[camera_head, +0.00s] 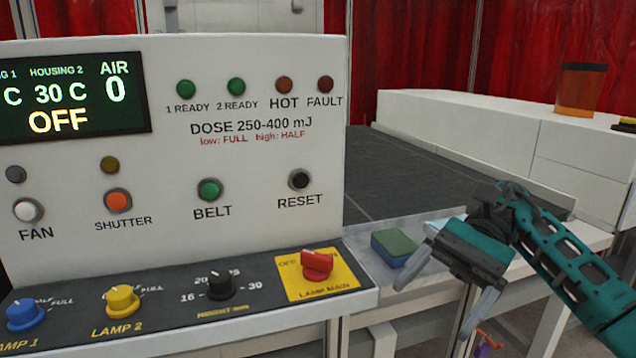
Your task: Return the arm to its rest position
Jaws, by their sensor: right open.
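My right arm (565,250), teal and black, reaches in from the lower right. Its gripper (432,308) is open and empty, with two grey fingers spread apart and pointing down and left. It hangs in front of the side ledge, right of the control panel (260,165). The fingers look apart from the panel and its red LAMP MAIN knob (317,263). My left gripper is out of view.
A dark conveyor belt (400,180) runs behind the panel. A white housing (480,130) with an orange container (580,90) stands back right. Red curtains hang behind.

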